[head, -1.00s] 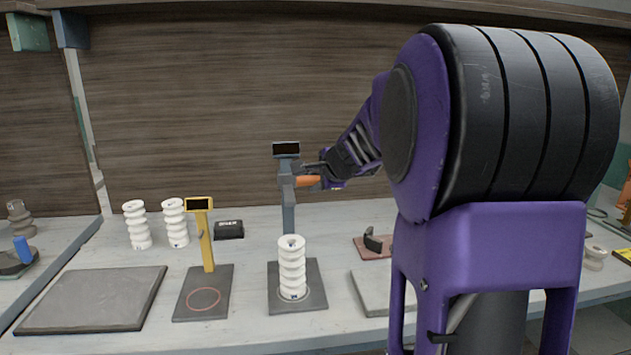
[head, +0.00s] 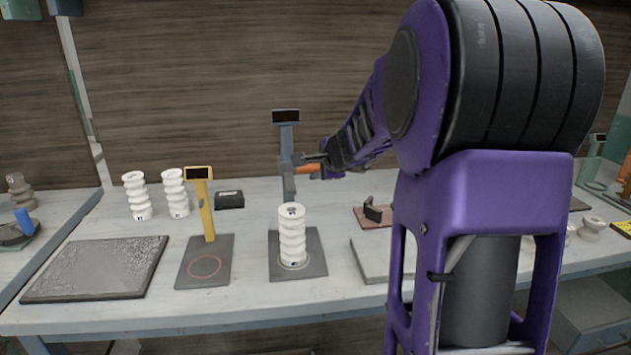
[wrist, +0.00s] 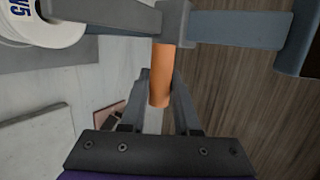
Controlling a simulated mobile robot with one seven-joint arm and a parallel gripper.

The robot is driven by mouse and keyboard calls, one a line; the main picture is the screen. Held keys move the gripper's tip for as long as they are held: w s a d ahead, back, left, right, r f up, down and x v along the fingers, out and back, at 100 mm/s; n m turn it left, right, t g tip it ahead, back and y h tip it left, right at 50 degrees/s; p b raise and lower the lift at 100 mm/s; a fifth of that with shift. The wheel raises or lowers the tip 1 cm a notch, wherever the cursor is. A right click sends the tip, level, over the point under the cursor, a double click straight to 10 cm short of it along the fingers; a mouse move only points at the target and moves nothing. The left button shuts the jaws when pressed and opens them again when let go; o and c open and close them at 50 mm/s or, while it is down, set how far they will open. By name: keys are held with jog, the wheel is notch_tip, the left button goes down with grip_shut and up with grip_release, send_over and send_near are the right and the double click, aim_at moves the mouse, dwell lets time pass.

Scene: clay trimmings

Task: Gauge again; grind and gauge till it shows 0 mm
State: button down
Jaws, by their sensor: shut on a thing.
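A grey-blue gauge (head: 285,135) stands on its dark base (head: 318,262), its display (head: 286,117) dark with no readable number. A white ribbed piece (head: 292,237) stands upright on the base. The piece's marked end (wrist: 45,22) shows in the wrist view. My gripper (head: 310,165) is shut on the slide's orange handle (wrist: 160,92), which shows between the fingers. The slide (head: 288,164) is partway up the post; whether it touches the piece cannot be told. A flat grey slab (head: 100,268) with pale speckles lies at the left.
A yellow gauge (head: 207,220) with a red-ringed base stands to the left. Two more white ribbed pieces (head: 136,196) (head: 175,192) and a black box (head: 229,199) stand behind. A pale slab (head: 370,262) and a reddish plate (head: 372,216) with a dark holder lie to the right.

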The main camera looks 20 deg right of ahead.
jog(key=shift+f, duration=2.45)
dwell(2.9)
jog(key=shift+r, duration=0.1)
jog(key=shift+r+p, duration=3.85)
jog(key=shift+r, duration=0.95)
grip_release()
jog(key=shift+f, duration=0.1)
